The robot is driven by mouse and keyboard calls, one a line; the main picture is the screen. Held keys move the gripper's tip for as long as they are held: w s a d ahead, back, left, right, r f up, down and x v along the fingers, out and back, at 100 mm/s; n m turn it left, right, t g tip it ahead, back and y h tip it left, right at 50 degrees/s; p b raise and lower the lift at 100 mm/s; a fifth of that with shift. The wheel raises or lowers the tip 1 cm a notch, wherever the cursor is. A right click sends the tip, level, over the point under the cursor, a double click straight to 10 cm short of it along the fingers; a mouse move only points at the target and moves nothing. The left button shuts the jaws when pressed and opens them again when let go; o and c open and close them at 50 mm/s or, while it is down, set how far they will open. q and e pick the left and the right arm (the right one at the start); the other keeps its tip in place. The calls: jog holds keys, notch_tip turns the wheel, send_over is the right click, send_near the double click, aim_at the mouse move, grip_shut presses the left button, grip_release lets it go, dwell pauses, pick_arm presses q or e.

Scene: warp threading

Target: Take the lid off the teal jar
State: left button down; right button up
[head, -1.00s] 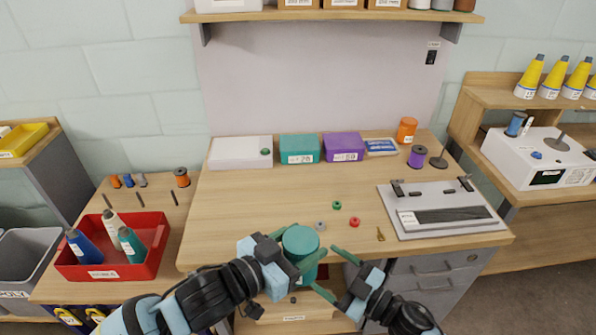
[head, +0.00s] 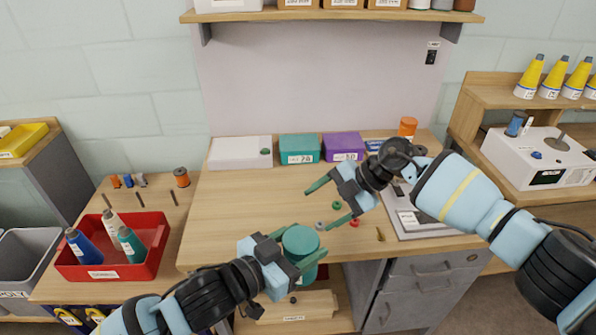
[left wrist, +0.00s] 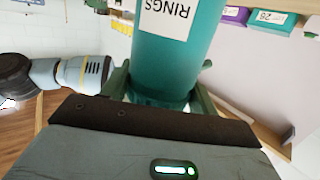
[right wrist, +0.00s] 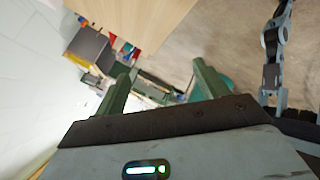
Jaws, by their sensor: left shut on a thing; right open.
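The teal jar (head: 301,240) is held at the front edge of the table, with its round flat teal top facing up toward the head camera. My left gripper (head: 302,250) is shut on it, a finger on either side. In the left wrist view the jar (left wrist: 180,55) shows a white label reading RINGS, upside down. The lid's seam is not clear to me. My right gripper (head: 318,208) is open and empty, above the table beyond the jar and apart from it. Its two fingers (right wrist: 162,88) show in the right wrist view with nothing between them.
Small rings, one green (head: 336,205) and one red (head: 355,223), lie on the table, with a small brass piece (head: 380,234) to the right. A grey device (head: 412,222) is partly hidden by my right arm. The table's left middle is clear.

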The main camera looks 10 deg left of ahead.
jog(key=s+a+r+n+g+h, duration=0.1)
jog(key=s+a+r+n+h, duration=0.15)
jog(key=r, duration=0.25)
jog(key=s+a+r+n+h, duration=0.1)
jog(key=s+r+n+h, duration=0.1)
jog(key=r+n, duration=0.2)
jog(key=n+h, duration=0.5)
jog(key=h, duration=0.1)
send_near(302, 239)
jog(key=shift+t+y, duration=0.25)
jog(key=shift+t, duration=0.05)
jog(key=f, duration=0.2)
jog(key=s+f, duration=0.1)
jog(key=f, duration=0.5)
jog(key=shift+s+d, duration=0.4)
jog(key=c, duration=0.9)
jog(key=shift+o, duration=0.2)
jog(key=n, duration=0.4)
jog(key=shift+r, duration=0.1)
